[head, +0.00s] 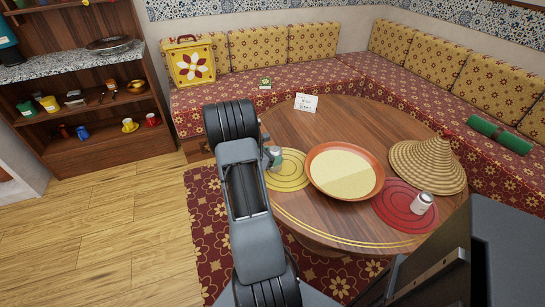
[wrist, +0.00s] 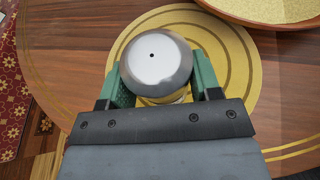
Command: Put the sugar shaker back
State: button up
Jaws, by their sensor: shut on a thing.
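A shaker (wrist: 157,60) with a round white top, one small dark hole and a grey rim is between the green fingers of my gripper (wrist: 160,88). My gripper is shut on it. In the head view this shaker (head: 276,153) shows small beside my wrist, at the yellow round mat (head: 289,176). I cannot tell whether its base touches the mat. A second shaker (head: 422,203), white with a grey top, stands on the red round mat (head: 391,217) at the right. No label on either shaker is readable.
A wide orange-rimmed bowl (head: 316,183) stands close right of the held shaker. A woven cone lid (head: 427,165) and a white card (head: 306,103) are on the round wooden table (head: 343,132). A shelf unit (head: 98,150) with jars and cups stands at the left; open floor lies before it.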

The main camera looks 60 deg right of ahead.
jog(key=shift+f, duration=0.1)
jog(key=o, duration=0.5)
jog(key=shift+f, duration=0.1)
jog(key=o, duration=0.5)
jog(key=shift+r, duration=0.4)
jog(key=p+v, duration=0.1)
jog(key=v, duration=1.1)
jog(key=s+a+r+m+t+y, duration=0.1)
jog(key=a+r+m+t+y, duration=0.1)
jog(key=a, duration=0.9)
jog(key=s+a+r+m+t+y, duration=0.2)
jog(key=a+r+m+y, duration=0.3)
jog(key=a, duration=0.6)
jog(key=s+a+r+m+t+y, duration=0.2)
jog(key=a+r+m+t+y, duration=0.1)
jog(key=a, duration=0.7)
jog(key=m+t+y, duration=0.1)
jog(key=m+y, duration=0.1)
jog(key=m, duration=0.1)
jog(key=shift+a+r, duration=0.25)
jog(key=shift+a, duration=0.15)
